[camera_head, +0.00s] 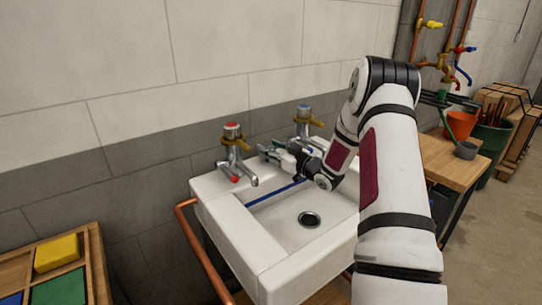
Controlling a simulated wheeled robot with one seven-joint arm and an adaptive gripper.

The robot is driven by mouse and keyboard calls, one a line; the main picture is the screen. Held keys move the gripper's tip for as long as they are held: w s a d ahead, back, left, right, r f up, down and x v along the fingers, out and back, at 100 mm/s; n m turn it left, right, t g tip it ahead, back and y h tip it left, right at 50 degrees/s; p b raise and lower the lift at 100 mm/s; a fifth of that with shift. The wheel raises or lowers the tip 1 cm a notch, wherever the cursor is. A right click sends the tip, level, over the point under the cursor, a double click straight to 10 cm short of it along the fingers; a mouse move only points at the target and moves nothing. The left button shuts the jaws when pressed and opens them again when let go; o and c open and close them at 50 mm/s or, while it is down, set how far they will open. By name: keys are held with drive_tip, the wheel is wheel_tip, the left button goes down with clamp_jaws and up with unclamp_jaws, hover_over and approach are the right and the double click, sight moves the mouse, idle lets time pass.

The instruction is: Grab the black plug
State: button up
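A white sink (236,233) stands against the wall. A dark round drain (309,219) with a metal rim is in its basin. I cannot make out a separate black plug; whether the dark centre of the drain is a plug or an open hole is unclear. My gripper (268,151) is above the back of the sink, between the two taps, behind and above the drain and apart from it. It is small and partly hidden by my wrist, so I cannot see whether its fingers are apart or hold anything.
A red-topped tap (234,150) and a blue-topped tap (303,118) rise at the sink's back. A copper pipe (191,245) runs along its left side. A wooden tray (97,262) with coloured blocks is lower left. A wooden bench (447,165) with pots stands right.

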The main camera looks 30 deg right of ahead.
clamp_jaws()
